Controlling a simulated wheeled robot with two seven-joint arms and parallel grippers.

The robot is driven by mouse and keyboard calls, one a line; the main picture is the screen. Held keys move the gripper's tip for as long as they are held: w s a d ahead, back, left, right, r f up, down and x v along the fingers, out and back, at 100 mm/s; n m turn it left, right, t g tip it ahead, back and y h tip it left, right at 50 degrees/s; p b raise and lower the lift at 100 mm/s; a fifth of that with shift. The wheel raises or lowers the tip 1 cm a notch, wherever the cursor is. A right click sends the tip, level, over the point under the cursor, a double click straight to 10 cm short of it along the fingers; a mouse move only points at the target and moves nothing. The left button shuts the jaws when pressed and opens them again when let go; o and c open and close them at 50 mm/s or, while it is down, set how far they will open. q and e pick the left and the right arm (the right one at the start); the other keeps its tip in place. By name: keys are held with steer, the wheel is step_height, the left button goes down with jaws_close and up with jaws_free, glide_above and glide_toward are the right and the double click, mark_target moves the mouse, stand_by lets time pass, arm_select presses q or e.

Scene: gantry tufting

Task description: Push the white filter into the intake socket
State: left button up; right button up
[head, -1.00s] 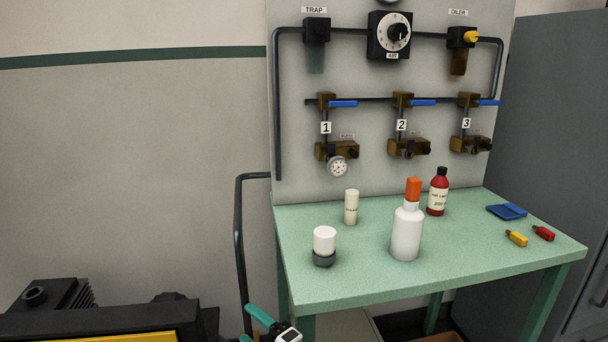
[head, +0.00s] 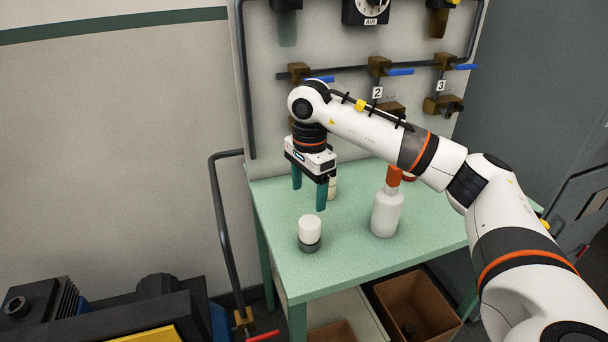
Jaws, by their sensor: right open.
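A short white cylinder with a dark grey base (head: 310,230), which looks like the white filter, stands upright on the green table near its front left. My right gripper (head: 309,198) is open and empty, its teal fingers pointing down above and slightly behind the cylinder, apart from it. A black machine block with a round port (head: 16,305) is at the lower left; I cannot tell whether this port is the intake socket. My left gripper is not in view.
A white bottle with an orange cap (head: 386,212) stands right of the cylinder. A cream cylinder (head: 332,187) stands partly hidden behind my gripper. A pipe rail (head: 222,215) rises left of the table (head: 345,270). A brown bin (head: 425,300) sits underneath.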

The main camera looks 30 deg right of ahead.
mark_target(309, 222)
steer(key=shift+d+f, duration=0.15)
step_height(309, 222, down, 12)
steer(key=shift+r+p, duration=0.2)
steer(key=shift+p, duration=1.05)
steer(key=c, duration=1.2)
steer(key=shift+o, duration=0.2)
steer(key=shift+r, duration=0.1)
steer(key=shift+r, duration=0.1)
steer(key=shift+r+p, duration=0.85)
steer(key=shift+r, duration=0.6)
